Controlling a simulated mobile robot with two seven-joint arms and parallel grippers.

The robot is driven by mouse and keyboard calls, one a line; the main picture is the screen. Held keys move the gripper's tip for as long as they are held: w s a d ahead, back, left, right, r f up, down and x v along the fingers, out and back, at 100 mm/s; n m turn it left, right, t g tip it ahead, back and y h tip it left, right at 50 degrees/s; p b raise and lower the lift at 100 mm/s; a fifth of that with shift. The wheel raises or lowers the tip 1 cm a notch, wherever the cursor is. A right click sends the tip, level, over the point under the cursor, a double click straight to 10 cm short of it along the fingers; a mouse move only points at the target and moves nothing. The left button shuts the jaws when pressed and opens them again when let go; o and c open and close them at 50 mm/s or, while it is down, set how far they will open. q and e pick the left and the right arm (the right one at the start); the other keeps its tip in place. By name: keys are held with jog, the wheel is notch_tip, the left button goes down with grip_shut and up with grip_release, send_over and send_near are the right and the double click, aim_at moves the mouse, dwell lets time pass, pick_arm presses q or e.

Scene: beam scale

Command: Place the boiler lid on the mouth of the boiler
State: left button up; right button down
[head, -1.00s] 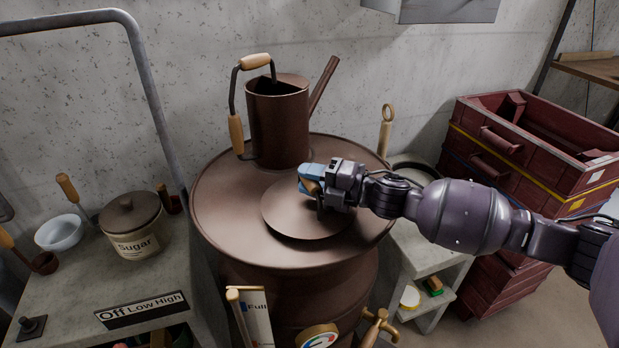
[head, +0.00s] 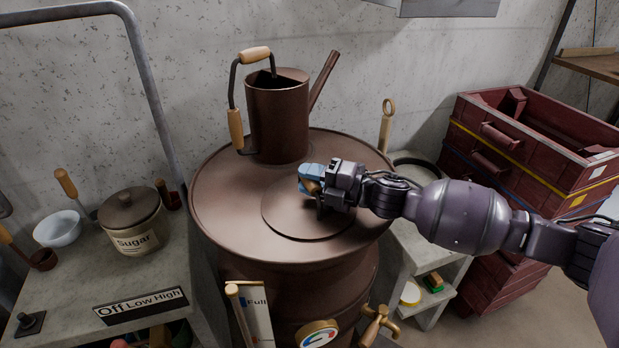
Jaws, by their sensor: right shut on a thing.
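The large brown boiler (head: 225,215) stands in the middle, with a wide flat round top. The round brown boiler lid (head: 290,222) lies at the middle of that top and looks level, close to or on the surface. My right gripper (head: 313,181) is shut on the lid's handle, which is mostly hidden by the fingers. The mouth of the boiler is not visible; the lid covers the place under it. My left gripper is not in view.
A brown watering can (head: 278,120) stands on the boiler top behind the lid. A sugar jar (head: 134,225) and a white bowl (head: 60,229) sit on the left counter. Dark red crates (head: 530,150) are stacked at the right. A gauge (head: 318,336) and a tap (head: 378,325) are on the boiler's front.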

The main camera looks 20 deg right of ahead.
jog(key=shift+r, duration=0.1)
jog(key=c, duration=0.7)
grip_release()
jog(key=shift+c, duration=0.2)
jog(key=shift+d, duration=0.15)
jog(key=b+v, duration=0.1)
jog(key=v, duration=0.9)
jog(key=shift+s+d, duration=0.15)
jog(key=shift+s, duration=0.1)
jog(key=shift+d, duration=0.1)
